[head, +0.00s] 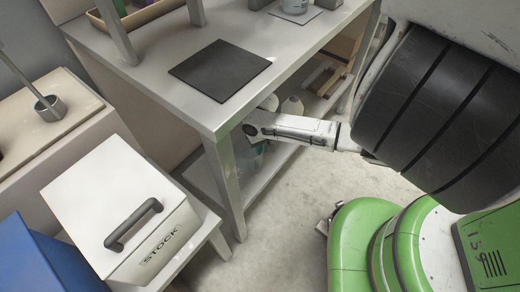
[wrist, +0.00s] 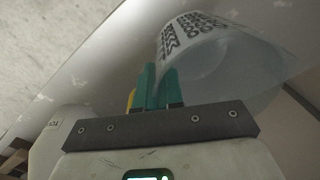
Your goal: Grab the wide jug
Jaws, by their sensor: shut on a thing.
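The wide jug (wrist: 225,65) is a pale, translucent vessel with a dark patterned band, at the upper right of the wrist view. My gripper (wrist: 158,80) has green fingers shut on the near wall of the jug, at its left side. The jug looks tilted in this view, and its far right part runs into shadow. In the head view my arm reaches in under the tabletop edge, and the fingers and jug are mostly hidden there behind the table leg and arm.
The grey table (head: 150,60) overhangs my arm and carries a black mat (head: 220,70). Its leg (head: 225,185) stands close left of my wrist. White bottles (head: 292,106) stand on the lower shelf. A white STOCK box (head: 120,205) sits at lower left.

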